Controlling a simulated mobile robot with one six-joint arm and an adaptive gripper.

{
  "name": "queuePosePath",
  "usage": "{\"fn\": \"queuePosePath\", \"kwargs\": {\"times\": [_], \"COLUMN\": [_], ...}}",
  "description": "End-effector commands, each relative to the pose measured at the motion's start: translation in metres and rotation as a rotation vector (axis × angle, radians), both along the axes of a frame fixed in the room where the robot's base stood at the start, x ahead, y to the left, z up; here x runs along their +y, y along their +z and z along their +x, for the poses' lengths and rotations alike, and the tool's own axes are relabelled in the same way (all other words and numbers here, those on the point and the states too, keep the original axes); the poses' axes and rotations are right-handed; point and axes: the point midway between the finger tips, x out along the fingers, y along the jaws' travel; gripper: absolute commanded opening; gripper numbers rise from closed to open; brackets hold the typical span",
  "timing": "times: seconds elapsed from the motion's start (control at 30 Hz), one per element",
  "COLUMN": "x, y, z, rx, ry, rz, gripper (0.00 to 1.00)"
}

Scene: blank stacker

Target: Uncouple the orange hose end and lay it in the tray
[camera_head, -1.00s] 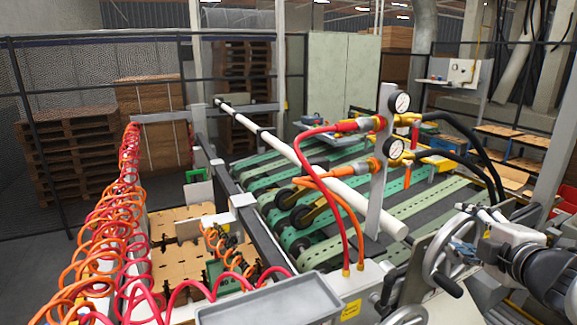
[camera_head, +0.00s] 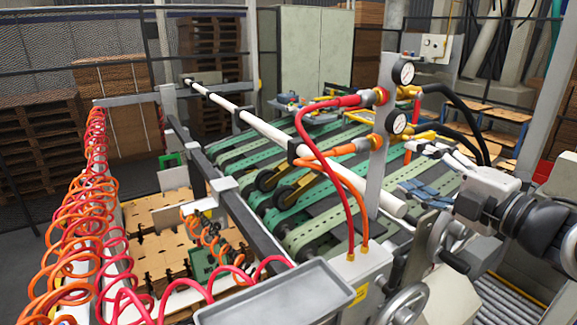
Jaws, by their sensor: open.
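The orange hose end (camera_head: 335,151) is joined to the lower brass fitting on the grey upright plate, beside the lower gauge. Its orange hose loops left and then down to the machine block. The grey tray (camera_head: 278,300) is at the bottom centre and looks empty; its lower part is cut off by the frame. My gripper (camera_head: 428,170) comes in from the right. It is open and empty, to the right of the upright plate and apart from the orange hose end.
A red hose end (camera_head: 345,101) sits on the upper fitting, above the orange one. Two gauges and black hoses are on the plate (camera_head: 386,140). A white bar (camera_head: 262,124) passes behind the hoses. A handwheel (camera_head: 437,236) stands below my gripper. Coiled hoses (camera_head: 88,215) fill the left.

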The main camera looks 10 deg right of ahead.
Motion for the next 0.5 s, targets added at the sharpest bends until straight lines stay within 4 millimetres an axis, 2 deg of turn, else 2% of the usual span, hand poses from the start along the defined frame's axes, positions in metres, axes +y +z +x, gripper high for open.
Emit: {"fn": "queuePosePath", "kwargs": {"times": [0.23,0.5], "x": [0.011,0.020], "y": [0.001,0.001], "z": [0.003,0.025], "rx": [-0.017,-0.017], "ry": [0.047,0.047], "rz": [-0.019,-0.019], "gripper": [0.57,0.57]}}
